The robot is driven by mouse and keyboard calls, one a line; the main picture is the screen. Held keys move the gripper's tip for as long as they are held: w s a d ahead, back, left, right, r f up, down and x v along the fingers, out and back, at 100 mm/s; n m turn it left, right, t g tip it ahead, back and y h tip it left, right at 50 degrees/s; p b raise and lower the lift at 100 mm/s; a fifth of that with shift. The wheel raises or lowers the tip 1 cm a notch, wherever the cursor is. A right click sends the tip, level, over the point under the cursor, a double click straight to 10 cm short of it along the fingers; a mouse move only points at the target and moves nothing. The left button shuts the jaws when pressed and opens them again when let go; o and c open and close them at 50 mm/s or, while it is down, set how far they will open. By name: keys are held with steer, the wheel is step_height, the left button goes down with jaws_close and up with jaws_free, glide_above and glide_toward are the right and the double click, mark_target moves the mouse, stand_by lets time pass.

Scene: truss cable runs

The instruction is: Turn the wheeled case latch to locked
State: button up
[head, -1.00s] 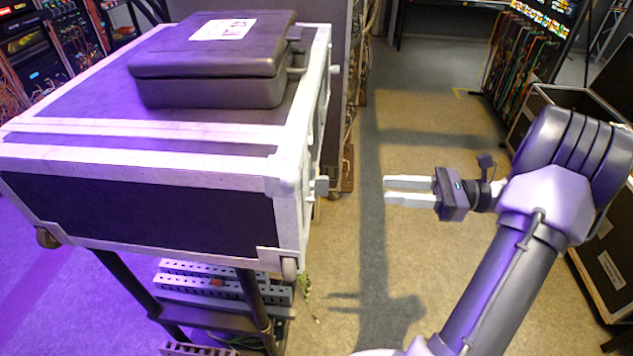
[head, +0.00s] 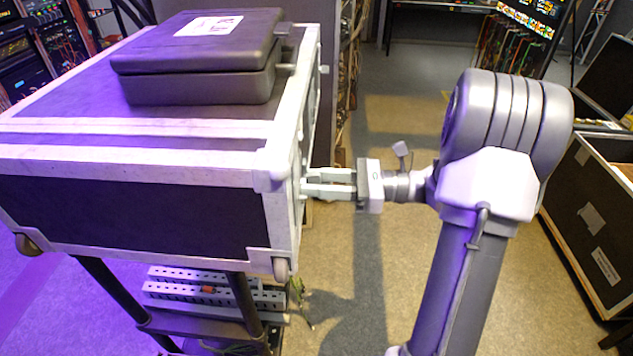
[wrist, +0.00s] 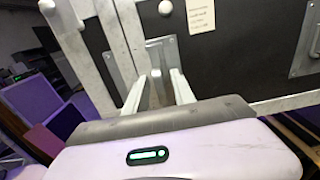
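The wheeled case (head: 150,205) is a black box with pale metal edges, standing at the left on a dark frame. Its latch (wrist: 163,55) shows in the wrist view as a grey metal plate on the case's side face, with a narrow grey part reaching down between my fingers. My gripper (head: 308,184) is at the case's right side, fingers pointing left toward that face. In the wrist view my gripper (wrist: 158,82) has its two pale fingers apart, one on each side of the narrow part. I cannot tell whether they touch it. The latch's lock position is not clear.
A dark closed case (head: 200,65) lies on top of the wheeled case. An open crate (head: 592,215) stands on the right. A paper label (wrist: 201,14) is on the case face near the latch. The floor (head: 420,130) behind my arm is clear.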

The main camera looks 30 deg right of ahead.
steer(key=shift+w+f, duration=0.1)
steer(key=shift+w, duration=0.05)
jaws_close()
steer(key=shift+f+n, duration=0.1)
steer(key=shift+n, duration=0.2)
steer(key=shift+f+n+b, duration=0.1)
steer(key=shift+n+b, duration=0.7)
steer(key=shift+n, duration=0.1)
steer(key=n+b, duration=0.1)
steer(key=n, duration=0.1)
steer(key=n+b, duration=0.2)
steer(key=shift+s+f+n, duration=0.2)
steer(key=shift+n, duration=0.1)
steer(key=n+b, duration=0.6)
steer(key=shift+s+a+f, duration=0.1)
steer(key=shift+f, duration=0.05)
steer(key=n+b, duration=0.4)
steer(key=shift+r+n+b, duration=0.2)
steer(key=shift+n+b, duration=0.15)
steer(key=shift+n, duration=0.05)
